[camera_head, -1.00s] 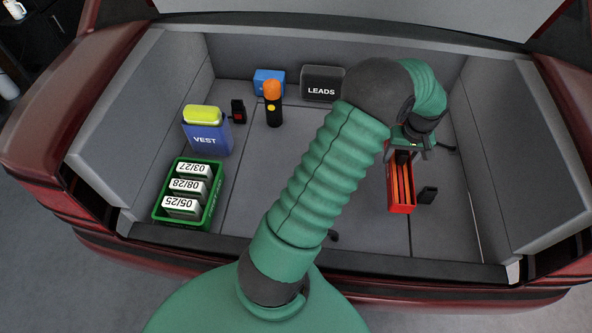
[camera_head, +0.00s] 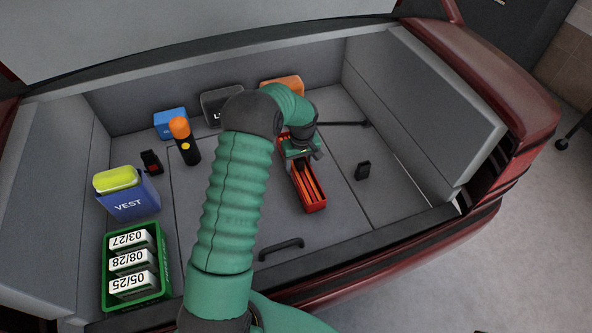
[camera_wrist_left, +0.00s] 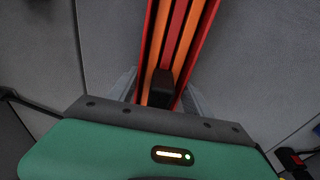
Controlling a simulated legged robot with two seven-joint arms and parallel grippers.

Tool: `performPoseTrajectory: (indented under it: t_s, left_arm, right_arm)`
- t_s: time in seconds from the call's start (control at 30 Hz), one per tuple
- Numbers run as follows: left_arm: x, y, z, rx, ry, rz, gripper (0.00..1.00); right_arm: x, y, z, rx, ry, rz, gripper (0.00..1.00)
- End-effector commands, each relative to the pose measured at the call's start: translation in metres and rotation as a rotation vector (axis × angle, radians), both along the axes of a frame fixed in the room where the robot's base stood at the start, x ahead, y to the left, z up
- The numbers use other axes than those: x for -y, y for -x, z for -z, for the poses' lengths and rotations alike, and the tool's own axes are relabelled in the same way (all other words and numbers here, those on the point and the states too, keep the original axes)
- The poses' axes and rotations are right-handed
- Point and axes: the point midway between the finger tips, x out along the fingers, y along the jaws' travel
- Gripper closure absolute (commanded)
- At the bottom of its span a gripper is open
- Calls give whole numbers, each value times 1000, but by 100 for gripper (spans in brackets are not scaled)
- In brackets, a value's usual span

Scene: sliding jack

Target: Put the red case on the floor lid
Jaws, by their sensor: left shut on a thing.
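The red case (camera_head: 311,193) is long and open-topped, with orange and red strips inside. My left gripper (camera_head: 302,148) is shut on it at its far end. In the left wrist view the case (camera_wrist_left: 180,35) runs upward from the gripper (camera_wrist_left: 160,95), with a black block between the fingers. The floor lid (camera_head: 235,235) is the grey middle panel of the boot floor, with a black handle (camera_head: 282,249) near its front edge. The case appears over the lid's right part; I cannot tell whether it touches. My right gripper is not in view.
A green crate (camera_head: 106,290) of white boxes and a blue vest box (camera_head: 133,206) stand left. A torch (camera_head: 185,142), blue box (camera_head: 170,123), leads box (camera_head: 218,101) and orange box (camera_head: 281,89) stand further back.

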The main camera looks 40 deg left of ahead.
Motion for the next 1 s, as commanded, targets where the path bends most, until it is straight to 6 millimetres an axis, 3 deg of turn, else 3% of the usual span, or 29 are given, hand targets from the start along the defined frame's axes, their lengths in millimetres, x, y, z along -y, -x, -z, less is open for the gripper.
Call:
performPoseTrajectory:
  t_s: [0.07, 0.33, 0.37, 0.5, 0.83, 1.0]
  left_arm:
    - [1, 0, 14, 0, 1, 0, 85]
    - [0, -1, 15, 1, 0, 1, 84]
    - [0, 0, 15, 0, 0, 0, 40]
    - [0, 0, 15, 0, 1, 0, 21]
    - [0, 0, 12, 0, 0, 1, 20]
    - [3, 0, -17, 3, -1, 1, 20]
  right_arm:
    - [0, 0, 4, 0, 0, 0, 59]
    - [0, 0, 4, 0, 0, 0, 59]
    - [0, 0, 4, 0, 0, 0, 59]
    - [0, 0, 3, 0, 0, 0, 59]
    - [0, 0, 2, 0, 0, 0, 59]
    - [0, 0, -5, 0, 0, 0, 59]
